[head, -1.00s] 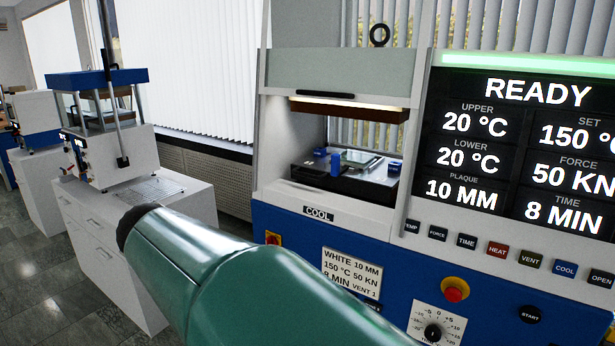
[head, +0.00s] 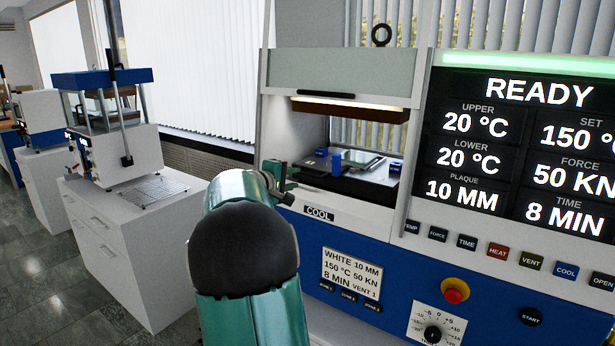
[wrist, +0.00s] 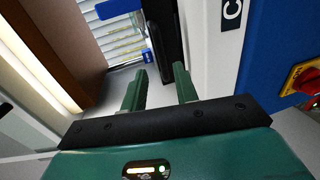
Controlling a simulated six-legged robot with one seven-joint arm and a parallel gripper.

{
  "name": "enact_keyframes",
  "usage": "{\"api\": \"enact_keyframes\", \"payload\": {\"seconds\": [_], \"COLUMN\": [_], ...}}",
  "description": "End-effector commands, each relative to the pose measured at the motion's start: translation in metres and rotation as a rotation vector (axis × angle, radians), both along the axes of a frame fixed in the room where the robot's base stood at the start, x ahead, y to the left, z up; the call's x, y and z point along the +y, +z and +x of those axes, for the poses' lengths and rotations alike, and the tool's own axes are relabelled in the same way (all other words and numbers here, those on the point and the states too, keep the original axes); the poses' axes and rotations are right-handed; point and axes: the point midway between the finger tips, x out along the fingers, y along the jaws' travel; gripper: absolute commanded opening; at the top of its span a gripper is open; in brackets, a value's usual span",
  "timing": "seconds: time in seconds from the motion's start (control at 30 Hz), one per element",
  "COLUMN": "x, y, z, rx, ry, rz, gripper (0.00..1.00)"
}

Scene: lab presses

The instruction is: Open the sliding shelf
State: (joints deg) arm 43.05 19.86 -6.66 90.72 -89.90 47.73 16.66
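The sliding shelf (head: 345,182) is a dark plate inside the press opening. It carries blue blocks (head: 336,161) and a flat metal plate (head: 362,164). My gripper (head: 288,177) is at the left side of the opening, left of the shelf in the head view, partly hidden by my own arm. In the wrist view, the two green fingers (wrist: 160,70) are apart with nothing between them. The shelf's dark edge (wrist: 168,45) lies beyond the fingertips, apart from them as far as I can tell. A blue block (wrist: 147,56) shows beside it.
The press's upper brown platen (head: 350,108) hangs above the shelf. Another press on a white cabinet (head: 125,225) stands at the left.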

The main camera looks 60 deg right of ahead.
Motion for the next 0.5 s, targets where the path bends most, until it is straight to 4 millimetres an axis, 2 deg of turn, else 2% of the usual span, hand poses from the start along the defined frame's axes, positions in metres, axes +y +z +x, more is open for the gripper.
{"api": "enact_keyframes", "payload": {"seconds": [0.03,0.3,0.5], "x": [-0.011,-0.060,-0.082], "y": [-0.003,-0.014,-0.019], "z": [-0.003,-0.009,-0.011], "rx": [0.000,0.000,-0.001], "ry": [-0.003,0.000,0.003], "rz": [0.001,0.002,0.002], "gripper": [0.30,0.30,0.30]}}
